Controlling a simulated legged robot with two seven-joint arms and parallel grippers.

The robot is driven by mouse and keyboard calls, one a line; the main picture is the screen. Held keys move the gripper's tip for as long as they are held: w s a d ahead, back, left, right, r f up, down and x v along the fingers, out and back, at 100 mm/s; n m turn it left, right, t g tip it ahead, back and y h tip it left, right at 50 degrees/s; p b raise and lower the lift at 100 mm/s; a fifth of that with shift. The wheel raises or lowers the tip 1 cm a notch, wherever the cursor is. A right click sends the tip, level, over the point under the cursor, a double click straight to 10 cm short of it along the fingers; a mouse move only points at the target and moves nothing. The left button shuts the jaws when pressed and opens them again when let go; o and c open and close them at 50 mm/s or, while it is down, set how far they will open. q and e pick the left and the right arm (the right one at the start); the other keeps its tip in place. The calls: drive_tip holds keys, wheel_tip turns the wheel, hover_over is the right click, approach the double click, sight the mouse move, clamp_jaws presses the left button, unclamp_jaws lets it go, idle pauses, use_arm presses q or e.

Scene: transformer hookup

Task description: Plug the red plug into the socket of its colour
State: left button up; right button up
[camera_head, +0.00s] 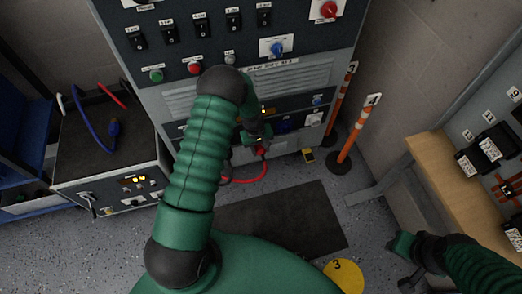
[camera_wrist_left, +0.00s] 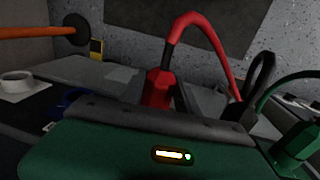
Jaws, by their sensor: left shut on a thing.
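The red plug (camera_head: 261,152) is in my left gripper (camera_head: 259,138), low in front of the cabinet's lower panel. In the left wrist view the red plug (camera_wrist_left: 160,88) sits between the grey fingers, and its red cable (camera_wrist_left: 205,25) arches up and to the right. In the head view the red cable (camera_head: 250,179) loops below the plug. A blue socket (camera_head: 284,124) shows right of the gripper. The red socket is not clearly seen; my arm hides part of the panel. My right gripper (camera_head: 403,258) is at the lower right, away from the cabinet; its opening is unclear.
A cart (camera_head: 105,150) at the left bears a blue plug (camera_head: 114,128) with cable. A wooden bench (camera_head: 450,175) is at the right. A dark mat (camera_head: 300,220) lies on clear floor.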

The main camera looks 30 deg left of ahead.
use_arm(q)
drive_tip(key=shift+w+a+b, duration=0.3)
drive_tip(key=shift+w+a, duration=0.3)
drive_tip(key=shift+a, duration=0.15)
drive_tip(key=o, duration=1.3)
drive_tip(key=shift+o, duration=0.2)
drive_tip(key=shift+o, duration=1.2)
drive_tip(key=shift+r, duration=0.1)
drive_tip(key=r+p, duration=0.6)
drive_tip(key=shift+s+a+r, duration=0.3)
drive_tip(key=shift+s+r, duration=0.05)
drive_tip(key=shift+r, duration=0.05)
